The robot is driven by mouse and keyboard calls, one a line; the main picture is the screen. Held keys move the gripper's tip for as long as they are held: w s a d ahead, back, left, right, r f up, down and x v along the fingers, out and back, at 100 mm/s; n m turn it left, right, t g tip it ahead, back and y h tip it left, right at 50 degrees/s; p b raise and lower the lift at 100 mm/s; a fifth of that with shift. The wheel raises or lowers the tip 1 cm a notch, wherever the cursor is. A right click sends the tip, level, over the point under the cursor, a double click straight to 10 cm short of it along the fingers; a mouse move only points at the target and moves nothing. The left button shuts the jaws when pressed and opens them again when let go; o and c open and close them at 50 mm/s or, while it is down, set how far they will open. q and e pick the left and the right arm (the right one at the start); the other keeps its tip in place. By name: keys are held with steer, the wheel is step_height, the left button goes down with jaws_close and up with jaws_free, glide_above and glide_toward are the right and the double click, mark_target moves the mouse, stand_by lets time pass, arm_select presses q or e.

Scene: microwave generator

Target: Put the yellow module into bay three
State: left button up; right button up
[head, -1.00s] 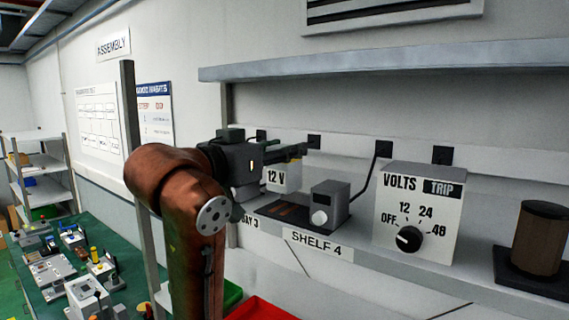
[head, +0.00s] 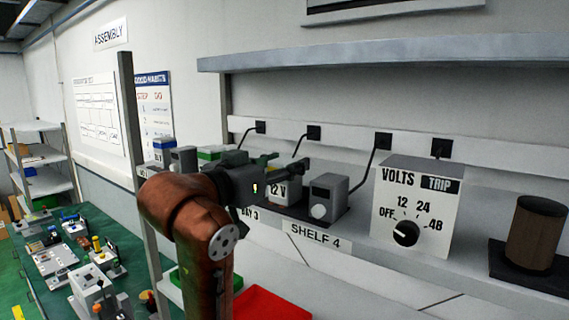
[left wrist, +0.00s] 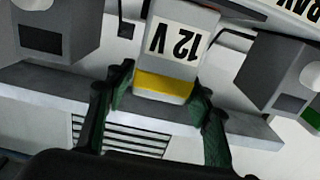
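The yellow module (head: 286,191) is a pale block with a yellow top and a "12 V" label. It stands low over the dark bay base (head: 291,210), beside the grey metering box; its exact seating is partly hidden. My left gripper (head: 285,162) is at its top, with the fingers spread apart. In the left wrist view the module (left wrist: 163,85) shows upside down, its yellow end between the green fingers (left wrist: 163,98), which look slightly apart from its sides. The bay 3 label (head: 250,213) is partly covered by my arm. My right gripper is not in view.
A grey box with a round dial (head: 328,197) stands right of the module. A volts box (head: 415,207) and a brown coil (head: 536,235) stand further right. Blue- and green-topped modules stand left. A red tray (head: 270,304) lies below; an upper shelf (head: 400,53) overhangs.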

arm_select(q)
steer(key=shift+o, duration=0.9)
steer(key=shift+r, duration=0.15)
steer(key=b+v, duration=0.3)
steer(key=v, duration=0.9)
steer(key=shift+b, duration=0.4)
stand_by(0.8)
